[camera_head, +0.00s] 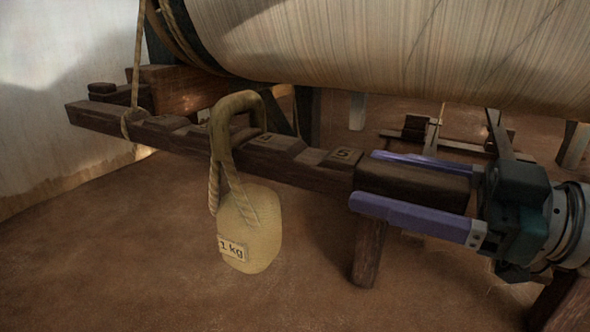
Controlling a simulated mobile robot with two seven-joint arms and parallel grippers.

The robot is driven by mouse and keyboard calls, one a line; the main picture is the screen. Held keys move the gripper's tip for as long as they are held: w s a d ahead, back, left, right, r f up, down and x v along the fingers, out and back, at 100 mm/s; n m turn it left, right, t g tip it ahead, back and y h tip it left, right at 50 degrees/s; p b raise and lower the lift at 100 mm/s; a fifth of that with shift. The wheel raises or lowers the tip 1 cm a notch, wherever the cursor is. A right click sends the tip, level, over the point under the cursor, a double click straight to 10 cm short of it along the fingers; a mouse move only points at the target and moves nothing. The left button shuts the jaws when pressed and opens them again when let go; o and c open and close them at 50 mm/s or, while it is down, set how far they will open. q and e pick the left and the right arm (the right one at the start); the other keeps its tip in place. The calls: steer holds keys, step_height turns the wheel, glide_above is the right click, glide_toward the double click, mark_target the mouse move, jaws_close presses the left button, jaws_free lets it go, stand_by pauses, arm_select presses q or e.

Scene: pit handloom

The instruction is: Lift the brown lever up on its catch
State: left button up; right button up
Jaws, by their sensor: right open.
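The brown lever (305,170) is a long notched wooden beam running from the far left to the right, with numbered steps on top. A pale 1 kg weight bag (252,228) hangs from it by a thick looped strap. My right gripper (365,179) comes in from the right, open, with its two purple fingers on either side of the lever's thick right end (412,185). I cannot tell whether the fingers touch the wood. The catch cannot be made out clearly. My left gripper is not in view.
A large cloth-wrapped roller (400,45) lies above the lever. A rope (136,60) runs up from the lever's left end. A short wooden post (368,252) stands below its right end. The earthen floor (120,260) in front is clear.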

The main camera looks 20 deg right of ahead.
jaws_close()
stand_by(0.4)
stand_by(0.9)
